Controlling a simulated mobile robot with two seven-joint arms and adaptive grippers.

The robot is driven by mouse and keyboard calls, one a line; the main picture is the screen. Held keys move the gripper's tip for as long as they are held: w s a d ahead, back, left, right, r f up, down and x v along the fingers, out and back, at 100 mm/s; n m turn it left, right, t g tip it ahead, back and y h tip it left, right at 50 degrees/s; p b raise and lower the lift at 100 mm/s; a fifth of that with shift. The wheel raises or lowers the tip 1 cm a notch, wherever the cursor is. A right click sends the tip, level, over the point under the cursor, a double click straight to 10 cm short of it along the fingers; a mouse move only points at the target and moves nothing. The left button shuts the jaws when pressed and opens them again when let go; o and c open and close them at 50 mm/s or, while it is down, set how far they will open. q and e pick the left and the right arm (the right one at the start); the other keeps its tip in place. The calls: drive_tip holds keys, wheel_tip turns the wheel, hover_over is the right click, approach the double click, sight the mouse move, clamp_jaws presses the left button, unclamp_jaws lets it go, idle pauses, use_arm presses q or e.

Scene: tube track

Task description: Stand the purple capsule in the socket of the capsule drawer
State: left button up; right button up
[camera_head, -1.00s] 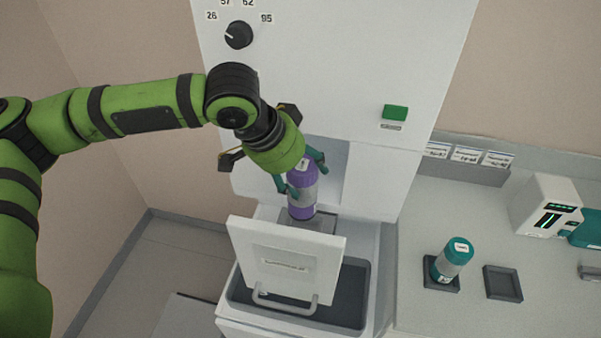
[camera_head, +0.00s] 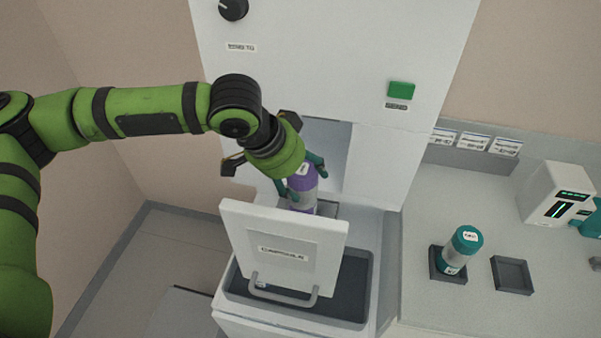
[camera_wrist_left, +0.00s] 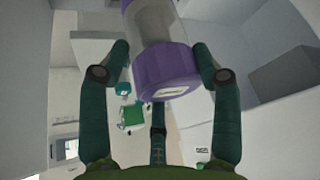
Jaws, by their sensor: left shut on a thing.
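The purple capsule (camera_head: 303,187), with purple ends and a grey middle, is upright in the opening of the white cabinet. My left gripper (camera_head: 301,180) is shut on it near its top. The left wrist view shows the capsule's purple cap (camera_wrist_left: 165,75) between the fingers. The capsule drawer's white front panel (camera_head: 284,250), with a label and handle, stands before the capsule and hides its lower end. A dark socket plate (camera_head: 328,208) shows partly beside the capsule; whether the capsule is seated in it cannot be told. My right gripper is not in view.
A dark bin (camera_head: 348,285) lies below the drawer panel. A teal capsule (camera_head: 460,250) stands in a holder on the right counter, next to an empty dark holder (camera_head: 512,275). A white device (camera_head: 556,193) stands behind. The cabinet has a green button (camera_head: 401,91) and a knob (camera_head: 233,8).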

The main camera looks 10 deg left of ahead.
use_arm(q)
drive_tip(key=shift+f+p, duration=0.1)
drive_tip(key=shift+p, duration=0.25)
drive_tip(key=shift+f, duration=0.3)
idle(0.5)
drive_tip(key=shift+f, duration=0.3)
idle(0.3)
drive_tip(key=shift+f, duration=0.1)
drive_tip(key=shift+f+b, duration=0.45)
drive_tip(key=shift+f, duration=0.5)
drive_tip(key=o, duration=1.5)
drive_tip(key=shift+s, duration=0.1)
